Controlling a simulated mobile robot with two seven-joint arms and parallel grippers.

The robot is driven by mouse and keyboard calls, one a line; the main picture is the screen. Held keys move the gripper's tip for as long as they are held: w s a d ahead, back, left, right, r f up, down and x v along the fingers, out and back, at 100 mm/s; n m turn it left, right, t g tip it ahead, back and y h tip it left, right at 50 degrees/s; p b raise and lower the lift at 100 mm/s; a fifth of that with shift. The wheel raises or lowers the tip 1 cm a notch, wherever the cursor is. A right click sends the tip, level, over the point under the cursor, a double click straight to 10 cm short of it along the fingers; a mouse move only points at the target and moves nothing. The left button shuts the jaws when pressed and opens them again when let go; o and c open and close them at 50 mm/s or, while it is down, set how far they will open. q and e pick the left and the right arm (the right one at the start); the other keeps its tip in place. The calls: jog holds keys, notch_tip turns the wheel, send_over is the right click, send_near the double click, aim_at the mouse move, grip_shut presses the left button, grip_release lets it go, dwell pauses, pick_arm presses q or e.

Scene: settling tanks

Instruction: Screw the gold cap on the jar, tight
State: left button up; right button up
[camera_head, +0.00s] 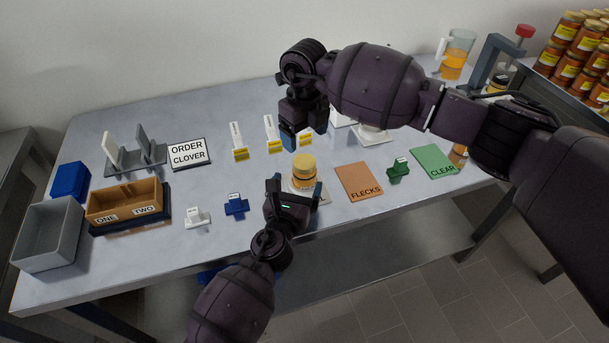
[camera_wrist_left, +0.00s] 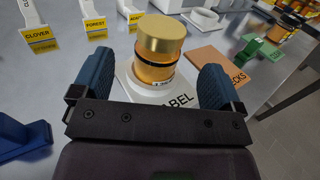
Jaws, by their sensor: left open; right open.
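The honey-coloured jar (camera_wrist_left: 153,72) stands upright on a white pad marked LABEL (camera_wrist_left: 178,103). The gold cap (camera_head: 304,162) sits on top of the jar, and it also shows in the left wrist view (camera_wrist_left: 161,36). How tightly it sits I cannot tell. My left gripper (camera_head: 297,190) is open at the near side of the jar. In the left wrist view its blue fingers (camera_wrist_left: 154,80) stand to either side of the jar, with gaps visible. My right gripper (camera_head: 304,132) is open and empty, pointing down above and behind the cap, apart from it.
An orange FLECKS mat (camera_head: 360,181), a dark green stand (camera_head: 398,169) and a green CLEAR mat (camera_head: 435,161) lie to the right. A blue stand (camera_head: 236,205), a white stand (camera_head: 197,217) and a wooden tray (camera_head: 128,203) are to the left. Yellow-labelled stands (camera_head: 239,142) line up behind.

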aim_at(302, 173)
pick_arm(q)
jog(key=shift+x, duration=2.4)
jog(key=c, duration=1.3)
jog(key=shift+c, duration=1.3)
grip_shut()
pick_arm(e)
jog(key=shift+s+a+f, duration=0.1)
jog(key=shift+s+f, duration=0.05)
jog(key=shift+f, duration=0.05)
jog(key=n, duration=0.3)
jog(key=shift+r+n, duration=0.1)
jog(key=shift+n, duration=0.3)
jog(key=n, duration=0.5)
jog(key=shift+r, duration=0.15)
